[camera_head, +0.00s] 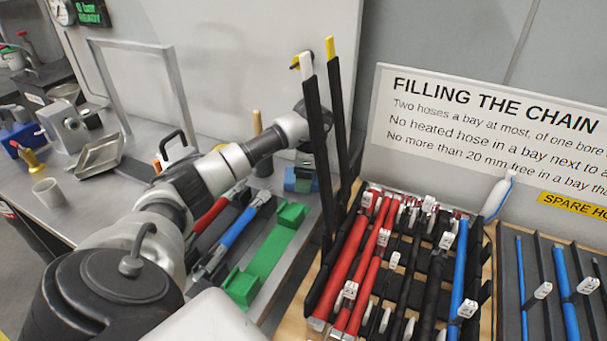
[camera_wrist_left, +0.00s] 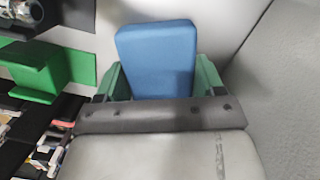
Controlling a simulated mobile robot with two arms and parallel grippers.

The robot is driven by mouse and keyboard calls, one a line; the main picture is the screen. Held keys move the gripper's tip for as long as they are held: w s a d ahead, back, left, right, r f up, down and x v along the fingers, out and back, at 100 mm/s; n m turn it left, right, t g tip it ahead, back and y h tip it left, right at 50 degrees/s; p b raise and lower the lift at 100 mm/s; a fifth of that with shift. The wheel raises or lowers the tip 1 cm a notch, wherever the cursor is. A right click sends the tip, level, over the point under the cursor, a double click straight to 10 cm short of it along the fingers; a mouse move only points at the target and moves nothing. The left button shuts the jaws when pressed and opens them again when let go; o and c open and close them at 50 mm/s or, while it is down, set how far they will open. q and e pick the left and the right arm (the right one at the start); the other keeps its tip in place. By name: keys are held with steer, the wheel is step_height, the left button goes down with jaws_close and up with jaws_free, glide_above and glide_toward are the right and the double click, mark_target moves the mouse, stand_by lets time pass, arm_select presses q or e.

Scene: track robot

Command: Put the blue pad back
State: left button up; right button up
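The blue pad (camera_wrist_left: 158,60) stands up between two green fingers of my left gripper (camera_wrist_left: 160,85) in the left wrist view. The fingers lie close against its two sides, and its lower end is hidden behind the gripper's dark edge. In the head view my left arm reaches across the bench to its far right part. There the blue pad (camera_head: 290,180) shows small at my left gripper (camera_head: 302,174), partly hidden by tall dark bars. My right gripper is not in view.
A green cradle (camera_head: 265,255) lies on the bench beside a blue tool and a red tool. Two tall dark bars (camera_head: 318,130) rise beside the hose rack (camera_head: 290,325). A sign (camera_head: 480,120) stands behind the rack. A metal frame and a cup (camera_head: 48,192) are at left.

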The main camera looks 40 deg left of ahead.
arm_select(q)
steer(key=o, duration=0.4)
steer(key=r, duration=0.7)
steer(key=shift+w+d+r, duration=0.3)
steer(key=shift+r, duration=0.1)
steer(key=shift+f, duration=0.1)
